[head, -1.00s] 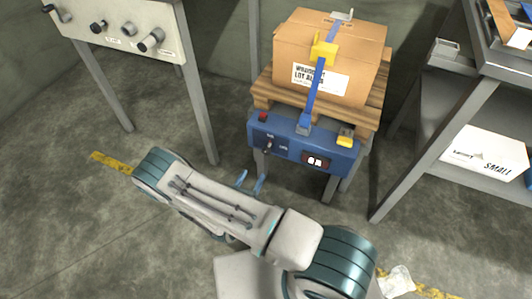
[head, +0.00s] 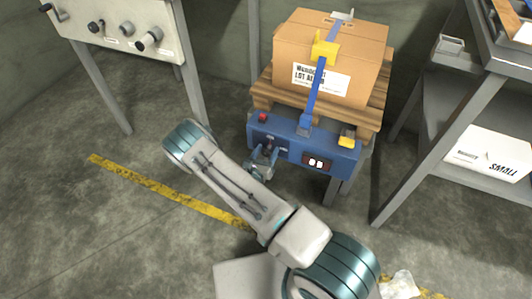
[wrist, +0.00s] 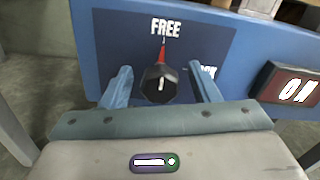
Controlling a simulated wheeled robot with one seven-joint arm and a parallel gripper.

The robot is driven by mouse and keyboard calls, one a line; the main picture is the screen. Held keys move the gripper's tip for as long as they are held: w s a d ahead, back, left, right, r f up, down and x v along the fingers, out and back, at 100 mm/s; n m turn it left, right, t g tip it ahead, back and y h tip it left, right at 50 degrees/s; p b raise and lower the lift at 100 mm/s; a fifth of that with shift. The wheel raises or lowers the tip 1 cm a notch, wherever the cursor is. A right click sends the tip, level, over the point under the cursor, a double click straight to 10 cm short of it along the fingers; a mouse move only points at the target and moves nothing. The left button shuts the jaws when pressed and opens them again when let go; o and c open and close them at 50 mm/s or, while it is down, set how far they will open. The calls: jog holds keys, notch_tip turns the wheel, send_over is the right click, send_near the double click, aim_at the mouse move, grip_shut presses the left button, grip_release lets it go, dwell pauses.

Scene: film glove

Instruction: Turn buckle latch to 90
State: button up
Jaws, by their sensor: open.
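A black knob (wrist: 160,84) with a red pointer sits on the front of the blue panel (wrist: 100,45); I take it as the latch. Its pointer aims up at the word FREE, and a second label at its right is partly hidden, ending in CK. My gripper (wrist: 160,70) is open, with one blue finger on each side of the knob and gaps showing between. In the head view my gripper (head: 263,158) is at the panel's front left of the display, mostly covering the knob.
A lit display (wrist: 292,88) is right of the knob. A cardboard box (head: 330,60) sits on a wooden pallet (head: 262,92) above, under a blue strap with a yellow buckle (head: 325,52). A grey shelf (head: 430,155) stands right and a control stand (head: 120,35) left.

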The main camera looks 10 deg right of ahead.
jog(key=c, duration=1)
jog(key=shift+o, duration=0.2)
jog(key=shift+m, duration=0.3)
jog(key=m+p, duration=0.1)
jog(key=m, duration=0.3)
jog(key=m+p, duration=0.1)
jog(key=m, duration=0.3)
jog(key=shift+s+m+p, duration=0.1)
jog(key=shift+m+p, duration=0.2)
jog(key=shift+m, duration=0.1)
jog(key=m+p, duration=0.1)
jog(key=m, duration=0.3)
jog(key=shift+m, duration=0.3)
jog(key=shift+f+m+p, duration=0.1)
jog(key=shift+m+p, duration=0.55)
jog(key=shift+m, duration=1.35)
